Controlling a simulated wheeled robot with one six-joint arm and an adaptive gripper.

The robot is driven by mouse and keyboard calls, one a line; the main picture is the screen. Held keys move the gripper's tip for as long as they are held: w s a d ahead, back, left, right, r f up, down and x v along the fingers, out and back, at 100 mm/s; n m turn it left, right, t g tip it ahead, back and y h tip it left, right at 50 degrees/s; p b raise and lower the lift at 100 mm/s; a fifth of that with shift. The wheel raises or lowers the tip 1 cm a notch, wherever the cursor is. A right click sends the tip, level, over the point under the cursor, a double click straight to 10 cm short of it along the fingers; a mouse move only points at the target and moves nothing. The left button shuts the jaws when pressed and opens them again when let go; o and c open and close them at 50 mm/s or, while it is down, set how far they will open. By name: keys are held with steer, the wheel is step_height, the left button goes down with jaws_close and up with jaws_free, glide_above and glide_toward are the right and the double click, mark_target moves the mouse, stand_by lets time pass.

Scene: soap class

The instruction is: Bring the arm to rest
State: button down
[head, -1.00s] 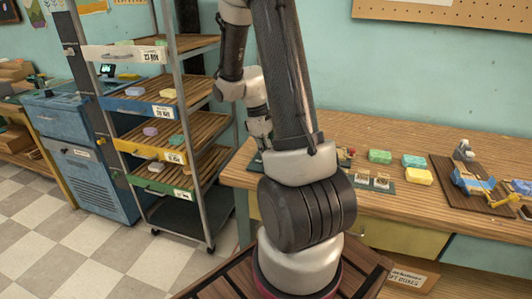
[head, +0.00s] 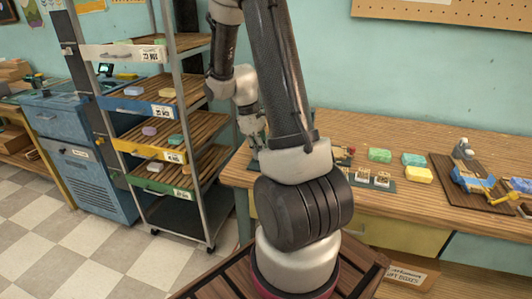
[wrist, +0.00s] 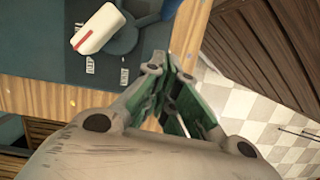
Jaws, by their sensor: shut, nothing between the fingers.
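My arm rises from my base in the middle of the head view and folds over so that its far end hangs behind and left of the upright link. My gripper (head: 256,143) hangs near the left end of the wooden workbench (head: 400,133), partly hidden by my arm. In the wrist view my gripper (wrist: 176,72) has its green-padded fingers drawn together at the tips, with nothing held. It is over the bench edge, with checkered floor to its right. I cannot tell its exact height above the bench.
A slatted rack (head: 163,95) with soaps stands left of my arm. Several soap bars, including a yellow one (head: 418,174), and a wooden board (head: 447,165) occupy the bench.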

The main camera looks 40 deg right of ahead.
steer(key=v, duration=1)
steer(key=shift+w+a, duration=0.25)
steer(key=shift+a, duration=0.15)
steer(key=s+a+r+m+t, duration=0.2)
steer(key=s+a+r+t, duration=0.1)
steer(key=s+a+r, duration=0.3)
steer(key=s+a+r+m+t+y, duration=0.1)
steer(key=s+a+r+m+t, duration=0.2)
steer(key=s+a+r, duration=0.3)
steer(key=s+t, duration=0.1)
steer(key=s, duration=0.3)
steer(key=shift+s+r, duration=0.15)
steer(key=shift+d, duration=0.15)
